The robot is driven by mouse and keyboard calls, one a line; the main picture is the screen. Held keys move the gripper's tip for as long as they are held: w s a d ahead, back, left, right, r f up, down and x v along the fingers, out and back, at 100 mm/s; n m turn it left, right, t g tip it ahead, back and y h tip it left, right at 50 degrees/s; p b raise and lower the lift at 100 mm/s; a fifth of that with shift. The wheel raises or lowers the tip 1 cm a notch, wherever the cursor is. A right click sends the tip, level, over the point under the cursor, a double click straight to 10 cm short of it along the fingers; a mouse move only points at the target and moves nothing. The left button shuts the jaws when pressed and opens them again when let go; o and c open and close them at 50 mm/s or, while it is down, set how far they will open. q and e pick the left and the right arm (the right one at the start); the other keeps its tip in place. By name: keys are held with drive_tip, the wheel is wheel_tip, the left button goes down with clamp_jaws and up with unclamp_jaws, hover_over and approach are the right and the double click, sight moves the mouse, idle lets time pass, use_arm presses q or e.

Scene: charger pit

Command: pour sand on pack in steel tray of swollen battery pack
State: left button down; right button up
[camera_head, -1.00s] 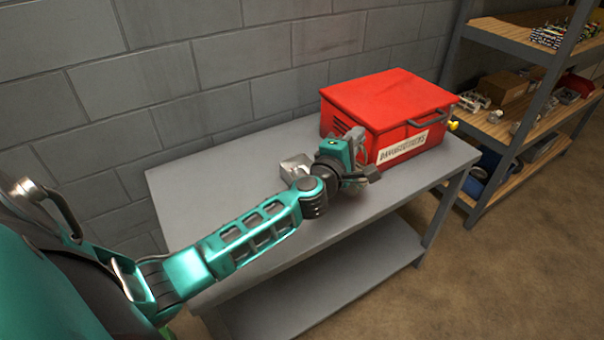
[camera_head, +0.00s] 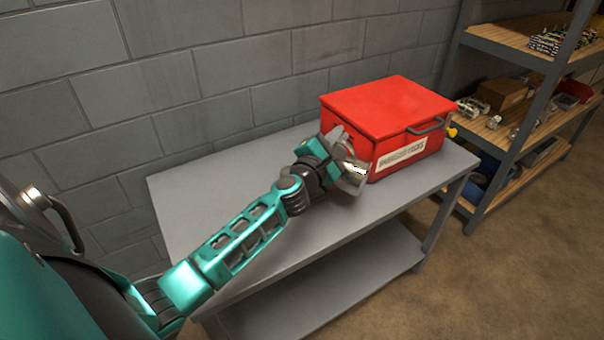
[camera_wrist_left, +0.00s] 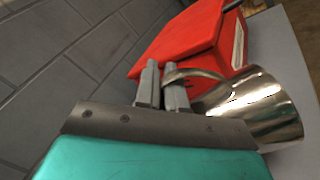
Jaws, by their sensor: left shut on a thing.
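My left gripper (camera_head: 342,156) is over the grey table, close to the front left of a red box. It is shut on the handle of a shiny metal cup (camera_head: 354,178). In the left wrist view the cup (camera_wrist_left: 262,112) hangs to the right of the closed fingers (camera_wrist_left: 163,88), tilted. I cannot tell what is in it. The red box (camera_head: 385,103) has a closed lid, a front handle and a white label; it also shows in the left wrist view (camera_wrist_left: 185,40). I see no swollen pack, steel tray or sand. My right gripper is not in view.
The grey table (camera_head: 225,185) stands against a block wall, with a lower shelf (camera_head: 330,280) that looks empty. Its top is clear on the left and front. A shelving unit (camera_head: 508,60) with assorted parts stands at the right. A yellow knob (camera_head: 453,132) sticks out beside the box.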

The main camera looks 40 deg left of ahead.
use_arm(q)
drive_tip(key=shift+a+r+n, duration=0.2)
drive_tip(key=shift+a+n, duration=0.1)
drive_tip(key=shift+s+a+f+n, duration=0.1)
drive_tip(key=shift+a+f+n, duration=0.05)
drive_tip(key=shift+a+n, duration=0.35)
drive_tip(key=shift+s+a+f+n, duration=0.1)
drive_tip(key=shift+a+n, duration=0.3)
drive_tip(key=shift+n, duration=0.1)
idle(0.8)
drive_tip(key=shift+a+r+n+p, duration=0.15)
drive_tip(key=shift+a+r+n, duration=0.05)
drive_tip(key=shift+a+n, duration=0.3)
drive_tip(key=shift+a+r+n+p, duration=0.15)
drive_tip(key=shift+a+n, duration=0.25)
drive_tip(key=shift+a, duration=0.05)
idle(4.9)
